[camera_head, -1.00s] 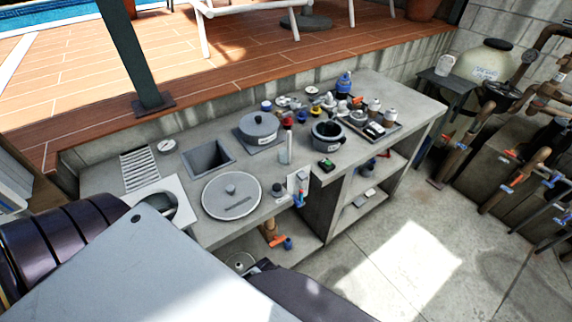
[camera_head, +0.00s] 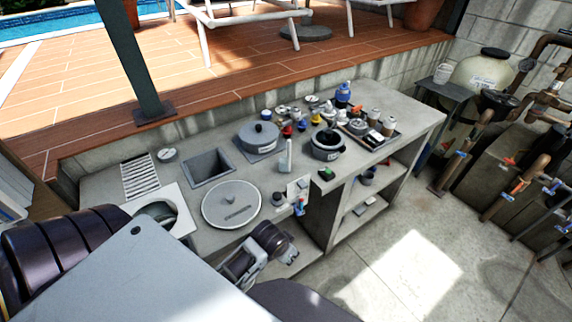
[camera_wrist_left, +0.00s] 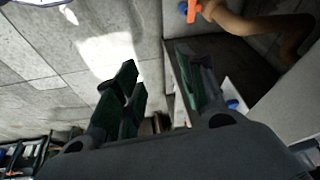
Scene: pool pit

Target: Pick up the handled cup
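No thing shows clearly as the handled cup in these frames. A small white vessel (camera_head: 442,73) on the dark side stand and a dark round pot (camera_head: 327,145) with a white label on the counter are the nearest in look; a cup handle cannot be made out on either. My left gripper (camera_head: 285,246) is in front of the counter's near edge, below its top and well apart from both. In the left wrist view its dark green-padded fingers (camera_wrist_left: 157,68) stand apart with nothing between them. My right gripper is not in view.
The grey counter (camera_head: 105,183) holds a lidded pot (camera_head: 259,134), a round lid (camera_head: 231,203), a square basin and a crowded tray (camera_head: 368,132). An orange-handled pipe (camera_wrist_left: 240,22) is close to my left fingers. Pipes stand at the right. The floor (camera_head: 400,265) right of the counter is clear.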

